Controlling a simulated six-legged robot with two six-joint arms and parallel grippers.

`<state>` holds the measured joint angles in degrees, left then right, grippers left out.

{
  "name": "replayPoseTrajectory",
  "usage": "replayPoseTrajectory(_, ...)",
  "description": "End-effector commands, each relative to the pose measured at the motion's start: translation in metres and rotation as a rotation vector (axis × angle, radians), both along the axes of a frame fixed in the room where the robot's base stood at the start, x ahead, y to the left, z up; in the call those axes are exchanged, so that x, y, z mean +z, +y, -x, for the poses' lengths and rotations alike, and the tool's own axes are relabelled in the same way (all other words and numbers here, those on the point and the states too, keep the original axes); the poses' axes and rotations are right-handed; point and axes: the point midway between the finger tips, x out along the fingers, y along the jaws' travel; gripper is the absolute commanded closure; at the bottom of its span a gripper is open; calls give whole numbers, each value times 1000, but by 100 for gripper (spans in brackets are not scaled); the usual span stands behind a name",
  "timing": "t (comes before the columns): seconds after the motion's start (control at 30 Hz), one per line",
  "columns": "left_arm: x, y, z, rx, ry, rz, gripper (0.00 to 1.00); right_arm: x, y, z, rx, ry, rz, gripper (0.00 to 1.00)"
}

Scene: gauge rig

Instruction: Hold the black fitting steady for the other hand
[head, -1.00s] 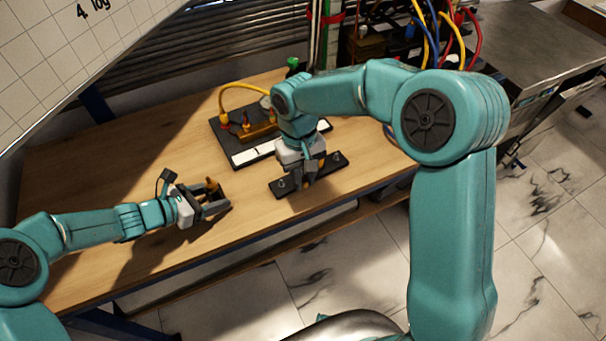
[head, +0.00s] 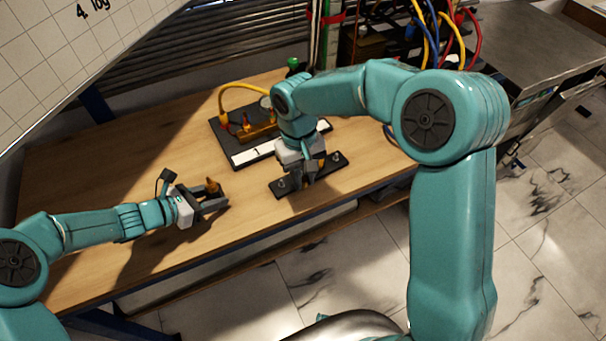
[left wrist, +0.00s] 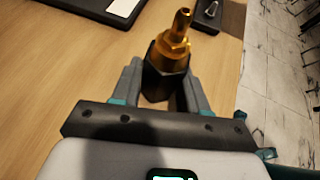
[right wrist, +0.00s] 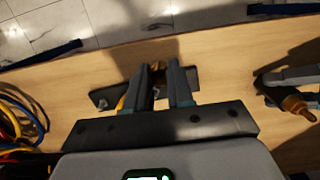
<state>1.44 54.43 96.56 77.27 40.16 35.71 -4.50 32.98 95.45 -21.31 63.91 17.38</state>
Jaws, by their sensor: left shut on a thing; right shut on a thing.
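My left gripper (head: 217,199) is shut on the black fitting (left wrist: 158,82), a dark hex-sided piece low over the wooden table. A brass fitting (left wrist: 176,45) stands up out of the black fitting's top; it also shows in the head view (head: 212,186). My right gripper (head: 307,178) points down over a black plate (head: 333,169) with metal studs near the table's front edge. It is shut on a small brass-coloured piece (right wrist: 158,66), mostly hidden between the fingers. The two grippers are apart.
A black board (head: 222,131) with a yellow hose (head: 238,88), brass parts and a white strip lies behind the right gripper. Coloured cables (head: 432,30) hang at the back right. The table (head: 110,165) is clear at the left and between the grippers.

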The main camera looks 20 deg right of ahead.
Motion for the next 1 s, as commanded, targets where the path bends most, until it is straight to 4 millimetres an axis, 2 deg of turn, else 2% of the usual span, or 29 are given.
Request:
replayPoseTrajectory(0.4,-1,0,0,-1,1,-2,98,0,0,0,2,0,0,100)
replayPoseTrajectory(0.53,-1,0,0,-1,1,-2,98,0,0,1,85,-2,0,100)
replayPoseTrajectory(0.67,-1,0,0,-1,1,-2,98,2,-2,3,345,-4,0,100)
replayPoseTrajectory(0.73,-1,0,0,-1,1,-2,98,8,-5,-2,531,-7,2,100)
replayPoseTrajectory(0.87,-1,0,1,-1,1,-2,98,21,-10,-18,888,-9,0,100)
replayPoseTrajectory(1.0,-1,0,1,-1,1,-2,98,36,-2,-39,1279,-11,0,100)
